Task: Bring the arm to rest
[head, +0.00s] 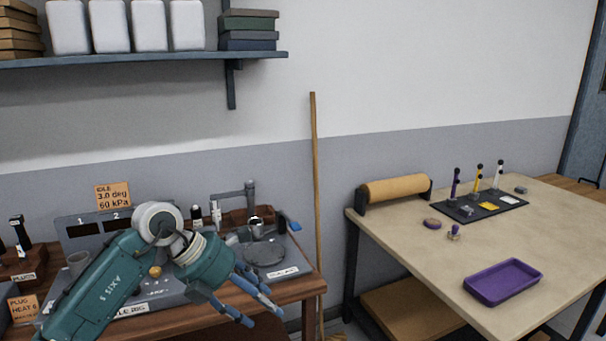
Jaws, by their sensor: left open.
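My left arm comes in from the lower left in the head view, in front of the wooden bench. Its gripper (246,301) points down and to the right, near the bench's front right corner. Its blue-tipped fingers are apart with nothing between them. The arm and gripper hide part of the grey rig (88,232) on the bench. My right gripper is not in this view.
A grey stand with a round plate (265,254) sits behind the gripper. A broom handle (315,200) leans on the wall. The right table (400,230) bears a purple tray (503,282), a dark mat (462,210) and a tan roll (396,189). A shelf (140,60) hangs above.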

